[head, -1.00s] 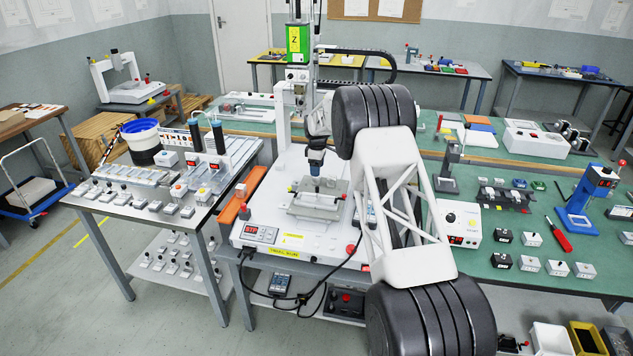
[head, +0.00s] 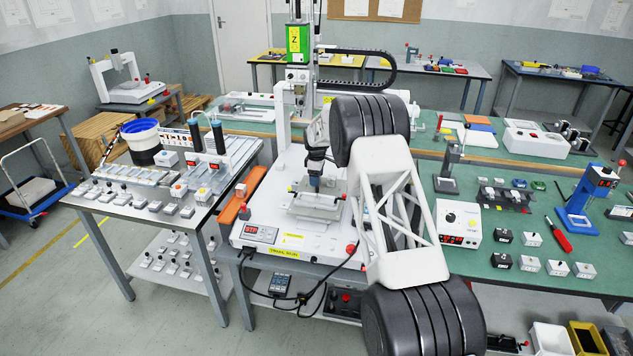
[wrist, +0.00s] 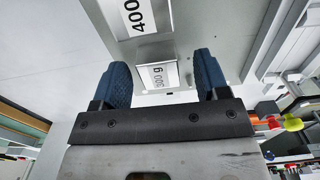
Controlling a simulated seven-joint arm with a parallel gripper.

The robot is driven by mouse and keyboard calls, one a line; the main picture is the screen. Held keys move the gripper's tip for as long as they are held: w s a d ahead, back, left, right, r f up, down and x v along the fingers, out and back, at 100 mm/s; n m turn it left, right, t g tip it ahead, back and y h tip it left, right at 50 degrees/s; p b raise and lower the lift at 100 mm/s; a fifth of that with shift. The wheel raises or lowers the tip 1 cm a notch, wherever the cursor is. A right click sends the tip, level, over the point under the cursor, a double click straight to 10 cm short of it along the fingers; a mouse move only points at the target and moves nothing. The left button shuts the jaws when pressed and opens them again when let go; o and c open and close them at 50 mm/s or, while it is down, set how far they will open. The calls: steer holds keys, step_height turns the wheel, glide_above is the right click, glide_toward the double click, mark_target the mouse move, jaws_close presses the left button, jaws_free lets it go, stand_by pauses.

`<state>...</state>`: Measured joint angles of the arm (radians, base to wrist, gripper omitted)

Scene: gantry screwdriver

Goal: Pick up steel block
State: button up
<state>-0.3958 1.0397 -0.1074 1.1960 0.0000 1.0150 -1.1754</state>
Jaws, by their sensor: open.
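In the head view, a grey metal piece, which looks like the steel block (head: 318,199), sits on the white machine's work area. My gripper (head: 314,182) points down just above it, at its upper left side. In the wrist view, my gripper (wrist: 163,76) has its two blue fingers apart. A small grey block with a white weight label (wrist: 158,77), its first digit unclear, shows between the fingers. I cannot tell whether the fingers touch it. A second label reading 400 (wrist: 138,15) is on a grey piece just beyond.
The white gantry machine (head: 270,234) has its column (head: 298,75) standing behind my gripper. A table of small parts (head: 140,198) is further left. A green bench with a white control box (head: 458,224) is on the right.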

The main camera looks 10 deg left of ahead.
steer(key=shift+f, duration=0.25)
stand_by(0.4)
steer(key=c, duration=1.2)
